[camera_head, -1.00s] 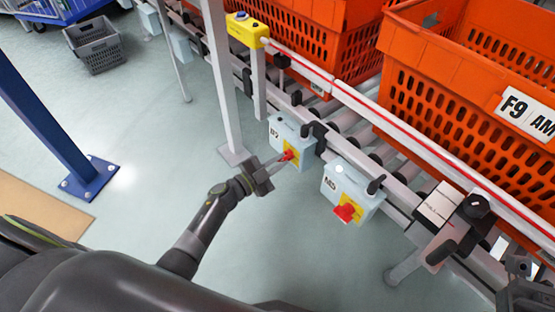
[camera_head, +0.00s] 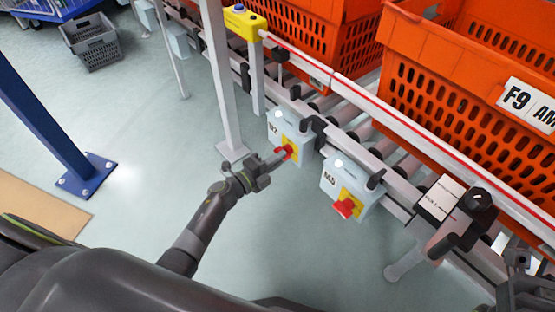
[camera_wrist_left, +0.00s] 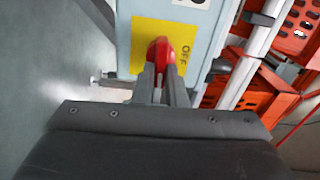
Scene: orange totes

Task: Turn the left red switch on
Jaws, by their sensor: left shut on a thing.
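The left red switch (camera_head: 286,152) sits on a yellow plate on the front of a light blue box (camera_head: 294,126) at the conveyor side. My left gripper (camera_head: 277,159) reaches it from the lower left and is shut on its red handle. In the left wrist view the red handle (camera_wrist_left: 160,52) stands upright in the picture between the two grey fingers (camera_wrist_left: 162,82). Sideways "OFF" lettering shows on the plate to its right. The fingers hide the handle's lower part. A dark part at the lower right edge seems to be my right gripper (camera_head: 520,285); its jaws are unclear.
A second box with a red switch (camera_head: 346,208) hangs to the right. A pale post (camera_head: 220,90) stands close left of the left box. Orange totes (camera_head: 470,105) stand on the roller conveyor behind. The floor below the boxes is clear.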

